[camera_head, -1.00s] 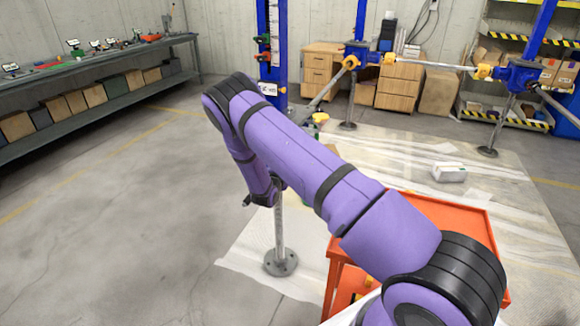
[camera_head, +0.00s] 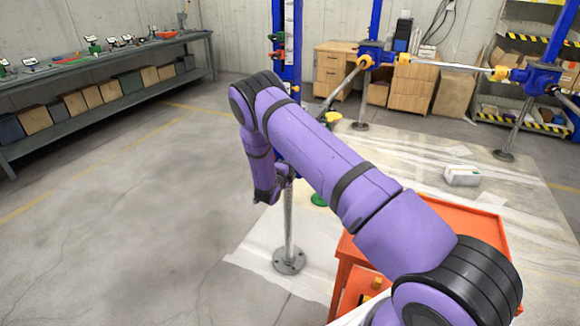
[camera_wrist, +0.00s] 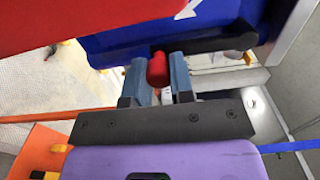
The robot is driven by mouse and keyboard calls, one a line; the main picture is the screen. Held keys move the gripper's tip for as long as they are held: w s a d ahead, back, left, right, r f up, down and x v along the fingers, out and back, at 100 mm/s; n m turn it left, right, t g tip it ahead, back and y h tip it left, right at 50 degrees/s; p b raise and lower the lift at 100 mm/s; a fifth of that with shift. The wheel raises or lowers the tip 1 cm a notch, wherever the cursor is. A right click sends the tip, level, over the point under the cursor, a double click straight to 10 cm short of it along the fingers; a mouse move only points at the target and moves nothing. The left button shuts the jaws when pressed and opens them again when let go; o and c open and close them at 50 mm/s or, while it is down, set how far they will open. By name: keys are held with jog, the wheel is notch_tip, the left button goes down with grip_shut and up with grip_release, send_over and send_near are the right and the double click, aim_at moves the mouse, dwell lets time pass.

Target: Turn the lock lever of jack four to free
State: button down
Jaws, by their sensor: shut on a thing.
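My gripper (camera_wrist: 160,80) shows in the wrist view, with its two blue-grey fingers on either side of a red knob (camera_wrist: 157,68). The knob sits at the left end of a black lever (camera_wrist: 215,42), which runs to the right across a blue jack body (camera_wrist: 255,14). A red part with a white arrow (camera_wrist: 80,22) covers the upper left. I cannot read a jack number or a lock mark. In the head view my arm hides the jack's head; its grey post (camera_head: 288,225) and round foot (camera_head: 289,261) show below my wrist.
An orange cart (camera_head: 345,262) stands close to the right of the post. More blue jacks with a bar (camera_head: 440,65) stand behind at the right.

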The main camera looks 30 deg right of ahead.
jog(key=shift+a, duration=0.15)
jog(key=c, duration=1)
grip_release()
jog(key=v, duration=1)
jog(key=shift+s+a, duration=0.25)
